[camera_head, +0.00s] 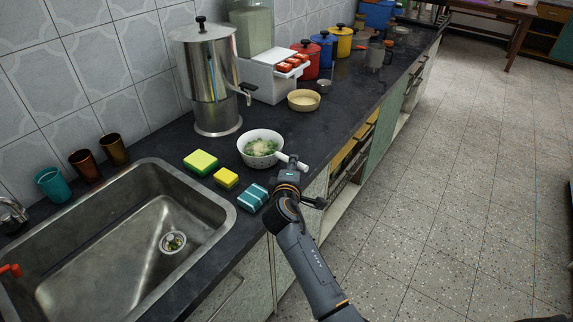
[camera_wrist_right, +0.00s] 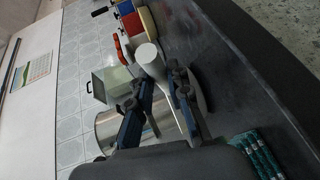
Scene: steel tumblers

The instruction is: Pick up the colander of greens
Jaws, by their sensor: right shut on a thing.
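My right gripper (camera_head: 289,172) is shut on this handle. I cannot tell whether the bowl touches the counter. My left gripper is not in view.
A green-yellow sponge (camera_head: 200,162), a yellow sponge (camera_head: 226,178) and a teal pack (camera_head: 252,197) lie left of the colander. A steel dispenser (camera_head: 213,80) stands behind it, a tan bowl (camera_head: 303,100) beyond. The sink (camera_head: 120,250) is at the left.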

